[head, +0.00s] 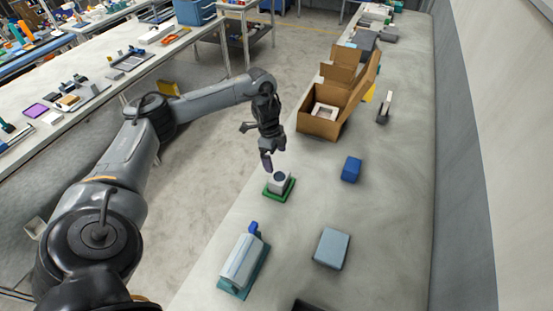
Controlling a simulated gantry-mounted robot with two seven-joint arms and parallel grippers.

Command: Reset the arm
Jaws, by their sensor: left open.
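My left arm reaches in from the left over the floor to the left edge of the grey table. My left gripper (267,160) is open and points down, just above and beside a small white block with a dark round top (281,181). That block sits on a green base (275,196). I see nothing held between the fingers. I cannot tell whether a fingertip touches the block. My right gripper is not in view.
On the table (395,230) stand an open cardboard box (318,126) with a white frame inside, a blue block (351,169), a grey-blue box (331,248) and a pale device on a teal base (242,266). A wall runs along the right.

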